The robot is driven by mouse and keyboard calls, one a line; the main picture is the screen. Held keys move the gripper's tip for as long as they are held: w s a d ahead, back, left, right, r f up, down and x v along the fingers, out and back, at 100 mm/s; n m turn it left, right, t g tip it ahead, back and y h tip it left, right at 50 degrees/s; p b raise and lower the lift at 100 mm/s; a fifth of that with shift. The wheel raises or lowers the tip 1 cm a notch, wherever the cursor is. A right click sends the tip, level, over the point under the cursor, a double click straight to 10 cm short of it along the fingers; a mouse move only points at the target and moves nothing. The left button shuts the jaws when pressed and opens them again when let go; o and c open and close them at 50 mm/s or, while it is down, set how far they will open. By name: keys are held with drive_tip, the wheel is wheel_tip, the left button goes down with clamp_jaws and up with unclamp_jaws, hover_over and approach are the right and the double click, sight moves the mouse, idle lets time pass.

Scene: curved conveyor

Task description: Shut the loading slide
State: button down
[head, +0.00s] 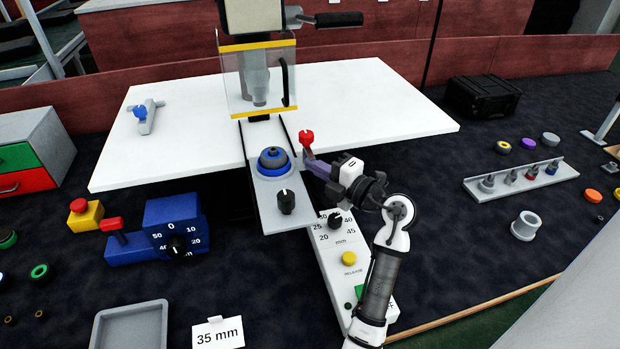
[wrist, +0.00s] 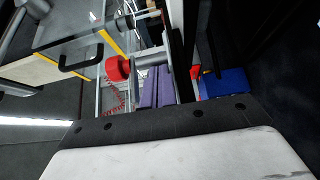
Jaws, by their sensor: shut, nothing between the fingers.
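The loading slide (head: 268,207) is a grey plate that sticks out past the front edge of the white table (head: 190,120), on rails leading back under the press. It carries a blue round fixture (head: 274,162) and a black knob (head: 286,201). A red-knobbed handle (head: 307,138) stands at its right side; its red knob (wrist: 117,68) also shows in the wrist view. My gripper (head: 309,164), with purple fingers (wrist: 155,88), is shut and empty. It is right beside the handle's lower part, to the right of the blue fixture; contact cannot be told.
The press has a clear guard (head: 259,85) with yellow edges and a black handle. A white control box (head: 335,262) lies below my gripper. A blue dial box (head: 172,230) stands left of the slide. The white table is mostly clear.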

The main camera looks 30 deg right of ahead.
drive_tip(key=w, duration=0.2)
drive_tip(key=w+d, duration=0.1)
drive_tip(key=w, duration=0.2)
drive_tip(key=w+d, duration=0.1)
drive_tip(key=w, duration=0.2)
drive_tip(key=shift+w+d+p, duration=0.1)
drive_tip(key=shift+w+p, duration=0.05)
drive_tip(key=shift+p, duration=0.15)
